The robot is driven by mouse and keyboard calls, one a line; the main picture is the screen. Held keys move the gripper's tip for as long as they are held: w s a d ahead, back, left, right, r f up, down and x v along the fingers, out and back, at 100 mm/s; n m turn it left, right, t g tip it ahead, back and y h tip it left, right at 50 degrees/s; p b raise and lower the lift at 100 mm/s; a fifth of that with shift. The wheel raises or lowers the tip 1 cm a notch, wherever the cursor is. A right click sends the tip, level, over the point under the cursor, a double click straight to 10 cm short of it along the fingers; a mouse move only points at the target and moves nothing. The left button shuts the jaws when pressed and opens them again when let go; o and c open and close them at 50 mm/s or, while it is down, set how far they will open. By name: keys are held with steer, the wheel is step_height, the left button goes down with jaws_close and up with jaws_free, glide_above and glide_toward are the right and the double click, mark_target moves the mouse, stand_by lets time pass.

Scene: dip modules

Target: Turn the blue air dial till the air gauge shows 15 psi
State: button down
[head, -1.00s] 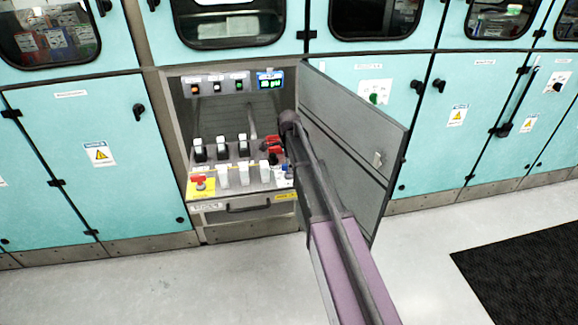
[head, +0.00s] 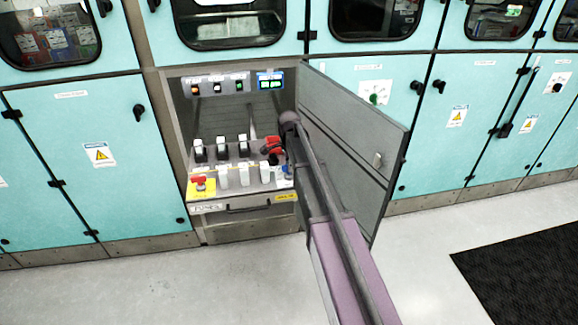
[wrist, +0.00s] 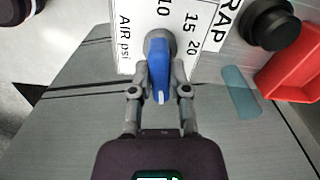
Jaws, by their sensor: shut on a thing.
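The blue air dial (wrist: 158,82) is in the middle of the wrist view, on a white scale plate (wrist: 178,14) printed "AIR psi" with 10, 15 and 20. My gripper (wrist: 161,88) is shut on the dial's blue handle, one finger on each side. A white mark shows on the handle end toward my palm. In the head view my arm and gripper cover most of the dial. A small blue display (head: 270,80) with green figures sits at the panel's upper right; its figures are too small to read.
The open grey door (head: 355,140) stands right beside my arm. Several black switches (head: 221,146) and a red emergency knob (head: 201,181) on yellow are to the left. A black knob (wrist: 272,24) and a red part (wrist: 293,72) lie close right of the dial in the wrist view.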

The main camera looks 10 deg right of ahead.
steer(key=n, duration=1.2)
steer(key=shift+n, duration=0.3)
steer(key=n, duration=1.2)
steer(key=shift+a, duration=0.1)
steer(key=c, duration=0.6)
jaws_free()
steer(key=shift+m, duration=0.4)
